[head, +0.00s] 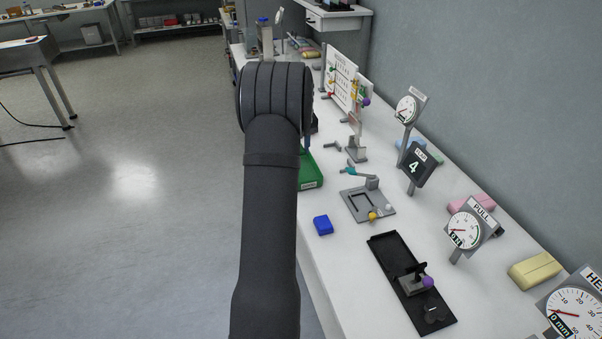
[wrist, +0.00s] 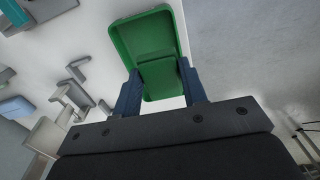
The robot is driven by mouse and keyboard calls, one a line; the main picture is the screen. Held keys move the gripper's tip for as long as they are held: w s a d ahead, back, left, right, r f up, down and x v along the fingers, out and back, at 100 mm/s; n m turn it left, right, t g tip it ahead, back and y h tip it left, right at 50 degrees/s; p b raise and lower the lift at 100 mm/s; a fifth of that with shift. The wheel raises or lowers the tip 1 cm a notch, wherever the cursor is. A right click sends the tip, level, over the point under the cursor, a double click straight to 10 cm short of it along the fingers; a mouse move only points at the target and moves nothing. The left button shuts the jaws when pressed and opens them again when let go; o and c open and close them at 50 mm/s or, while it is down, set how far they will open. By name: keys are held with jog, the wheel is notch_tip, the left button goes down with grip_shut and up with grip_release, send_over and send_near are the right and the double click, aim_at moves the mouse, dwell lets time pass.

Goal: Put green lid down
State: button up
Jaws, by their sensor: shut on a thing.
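The green lid (wrist: 150,38) is a shallow rectangular tray shape with a raised rim. In the wrist view it sits between the two blue fingers of my gripper (wrist: 161,92), which is shut on it. In the head view part of the green lid (head: 311,169) shows to the right of my dark arm, over the near-left edge of the white bench. My arm hides the rest of the lid and most of my gripper there. I cannot tell whether the lid touches the bench.
A blue block (head: 323,225) lies near the bench's left edge. A grey slotted plate (head: 367,204), a black tray (head: 384,249) with a purple-knobbed lever and a "4" display (head: 419,166) stand to the right. Gauges and a white board (head: 341,77) line the wall side.

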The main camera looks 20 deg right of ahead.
jog(key=shift+d+f, duration=0.25)
jog(key=shift+d, duration=0.25)
jog(key=shift+d+f, duration=0.2)
jog(key=shift+d, duration=0.3)
notch_tip(320, 180, down, 4)
jog(key=shift+f, duration=2.5)
jog(key=shift+f, duration=0.1)
jog(key=o, duration=0.9)
notch_tip(320, 180, up, 12)
jog(key=shift+r, duration=0.1)
